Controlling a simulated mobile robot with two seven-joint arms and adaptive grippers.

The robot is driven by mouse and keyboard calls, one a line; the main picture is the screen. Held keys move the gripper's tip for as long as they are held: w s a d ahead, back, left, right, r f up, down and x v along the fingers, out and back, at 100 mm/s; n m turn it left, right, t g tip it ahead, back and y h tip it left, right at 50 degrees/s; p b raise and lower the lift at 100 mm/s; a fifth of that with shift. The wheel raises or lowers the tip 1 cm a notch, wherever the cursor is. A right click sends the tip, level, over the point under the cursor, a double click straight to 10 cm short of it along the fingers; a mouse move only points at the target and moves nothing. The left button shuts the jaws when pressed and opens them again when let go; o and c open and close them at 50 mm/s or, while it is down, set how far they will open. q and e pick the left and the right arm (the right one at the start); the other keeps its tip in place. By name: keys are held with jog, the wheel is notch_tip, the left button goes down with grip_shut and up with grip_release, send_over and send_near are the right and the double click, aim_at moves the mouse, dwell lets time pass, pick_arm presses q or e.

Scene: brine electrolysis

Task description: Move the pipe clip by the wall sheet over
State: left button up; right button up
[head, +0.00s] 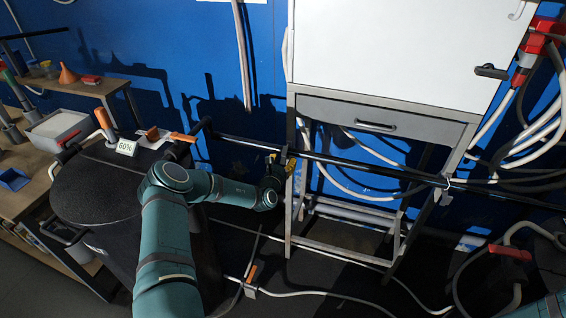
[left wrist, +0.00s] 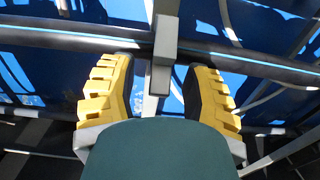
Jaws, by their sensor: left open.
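A grey block that looks like the pipe clip (left wrist: 165,40) sits on the dark pipe (left wrist: 70,34) in the left wrist view. My left gripper (left wrist: 160,90) is open, its two yellow fingers on either side of the block's lower end, with gaps on both sides. In the head view my left gripper (head: 283,158) is at the black pipe (head: 345,164), beside the front left leg of the cabinet stand. I cannot make out the clip there. A white sheet (head: 232,1) shows on the blue wall at the top edge. My right gripper is out of view.
The white cabinet (head: 390,45) on its grey stand (head: 290,215) is close to my left gripper. Cables hang behind the pipe and lie on the floor. A black round vessel (head: 105,190) and a cluttered bench (head: 25,165) are at the left.

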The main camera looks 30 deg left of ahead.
pick_arm(q)
jog(key=shift+c, duration=0.4)
grip_shut()
